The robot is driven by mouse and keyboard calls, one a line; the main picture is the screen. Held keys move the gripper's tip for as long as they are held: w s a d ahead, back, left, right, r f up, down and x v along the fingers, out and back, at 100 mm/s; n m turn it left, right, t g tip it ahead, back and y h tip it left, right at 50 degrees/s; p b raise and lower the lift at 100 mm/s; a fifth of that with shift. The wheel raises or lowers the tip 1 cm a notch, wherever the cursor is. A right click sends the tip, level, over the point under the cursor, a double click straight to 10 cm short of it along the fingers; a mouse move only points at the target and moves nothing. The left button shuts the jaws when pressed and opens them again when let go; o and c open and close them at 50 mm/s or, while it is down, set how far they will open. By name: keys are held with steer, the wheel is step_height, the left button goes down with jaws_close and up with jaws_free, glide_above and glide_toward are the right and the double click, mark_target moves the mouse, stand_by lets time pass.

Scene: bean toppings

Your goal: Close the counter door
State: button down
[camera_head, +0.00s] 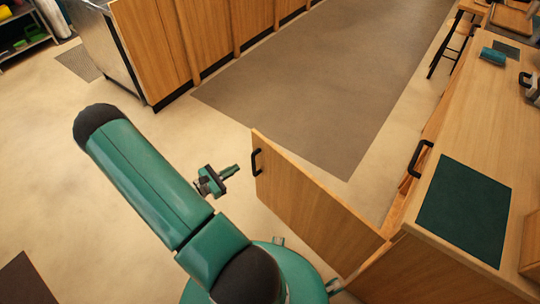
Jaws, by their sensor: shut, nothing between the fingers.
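The counter door (312,208) is a light wooden panel. It stands open, swung out from the counter (470,115) at the right into the walkway. A black handle (256,162) sits near the door's free left end. My gripper (236,170) is just left of that handle in the picture, with its fingers pointing toward it. The fingers are shut and hold nothing. A small gap shows between the fingertips and the handle; the depth between them is hard to tell. The door's lower right end meets the counter's side, where my arm's base partly hides the floor.
Another black handle (420,158) stands at the counter top's edge near a dark green mat (465,208). Wooden cabinets (205,35) line the far side. A grey floor mat (325,80) covers the clear walkway.

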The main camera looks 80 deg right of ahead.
steer(key=s+d+f+n+h, duration=0.1)
steer(key=s+f+n, duration=0.15)
steer(key=f, duration=0.25)
glide_toward(276, 150)
steer(key=shift+t, duration=0.3)
steer(key=x, duration=0.6)
steer(key=shift+s, duration=0.3)
steer(key=shift+s+d, duration=0.1)
steer(key=shift+d, duration=0.05)
steer(key=shift+d, duration=0.1)
